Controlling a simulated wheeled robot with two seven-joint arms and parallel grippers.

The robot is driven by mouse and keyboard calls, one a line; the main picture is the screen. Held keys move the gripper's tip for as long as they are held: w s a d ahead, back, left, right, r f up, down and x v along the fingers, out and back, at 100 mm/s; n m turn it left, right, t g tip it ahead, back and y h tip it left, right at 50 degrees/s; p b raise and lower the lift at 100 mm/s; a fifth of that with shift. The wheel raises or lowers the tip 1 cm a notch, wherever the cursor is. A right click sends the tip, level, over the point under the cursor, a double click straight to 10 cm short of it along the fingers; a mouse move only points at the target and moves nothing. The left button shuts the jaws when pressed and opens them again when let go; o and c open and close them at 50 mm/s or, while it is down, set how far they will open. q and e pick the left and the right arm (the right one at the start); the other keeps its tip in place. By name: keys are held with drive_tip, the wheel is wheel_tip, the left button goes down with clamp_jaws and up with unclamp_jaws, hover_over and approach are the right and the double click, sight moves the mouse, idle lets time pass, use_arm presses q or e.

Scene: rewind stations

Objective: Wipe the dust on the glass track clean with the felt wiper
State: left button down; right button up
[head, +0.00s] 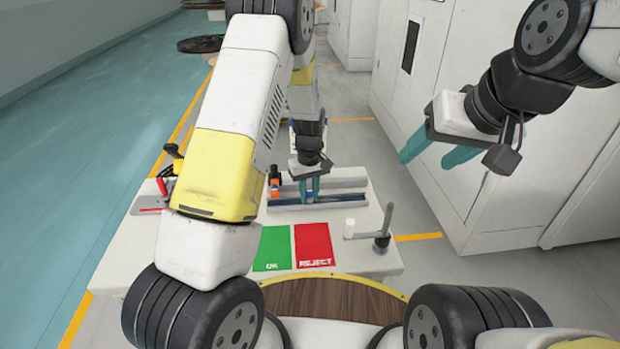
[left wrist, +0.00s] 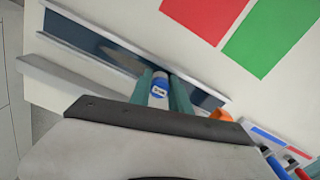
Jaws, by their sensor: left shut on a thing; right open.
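My left gripper (head: 310,193) is shut on the felt wiper, a pale cylinder with a blue label (left wrist: 158,90), seen between its teal fingers in the left wrist view. It stands over the glass track (head: 345,198), a dark blue strip between pale rails on the table. The track also shows in the left wrist view (left wrist: 75,41). A dull brownish dust patch (left wrist: 108,56) lies on it beside the wiper. The wiper's lower end is hidden, so I cannot tell whether it touches the glass. My right gripper (head: 436,151) is open and empty, right of the table.
Green OK (head: 272,248) and red REJECT (head: 313,245) areas lie in front of the track. An orange part (head: 275,190) sits at the track's left end. White cabinets (head: 455,100) stand at right.

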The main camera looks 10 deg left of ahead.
sight(297, 203)
use_arm(q)
drive_tip(key=shift+w+d, duration=0.15)
drive_tip(key=shift+d, duration=0.55)
drive_tip(key=shift+w+d, duration=0.15)
drive_tip(key=shift+d, duration=0.55)
drive_tip(key=shift+w+d+f, duration=0.1)
drive_tip(key=shift+w+d, duration=0.15)
drive_tip(key=shift+d, duration=1.05)
drive_tip(key=shift+w+d, duration=0.2)
drive_tip(key=shift+d, duration=1.1)
drive_tip(key=shift+w+d, duration=0.25)
drive_tip(key=shift+d, duration=0.8)
drive_tip(key=shift+w+d, duration=0.2)
drive_tip(key=shift+d, duration=0.8)
drive_tip(key=shift+a, duration=0.1)
